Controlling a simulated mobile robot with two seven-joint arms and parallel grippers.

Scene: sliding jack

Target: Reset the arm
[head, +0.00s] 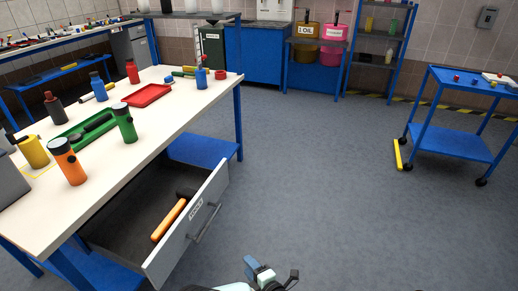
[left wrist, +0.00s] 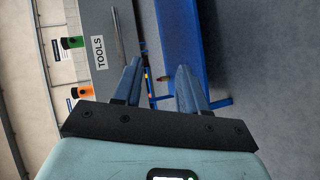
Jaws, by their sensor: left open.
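My left gripper (head: 272,277) is at the bottom middle of the head view, low over the floor and in front of the open drawer. In the left wrist view its two blue-grey fingers (left wrist: 160,88) stand apart with nothing between them, so it is open and empty. The rest of my left arm is mostly cut off by the bottom edge. My right gripper is not in view.
An open drawer (head: 205,203) labelled TOOLS juts from the workbench (head: 150,120) and holds an orange-handled hammer (head: 170,218). Bottles and red and green trays stand on the bench. A blue cart (head: 452,140) stands at right. The floor (head: 320,180) between is clear.

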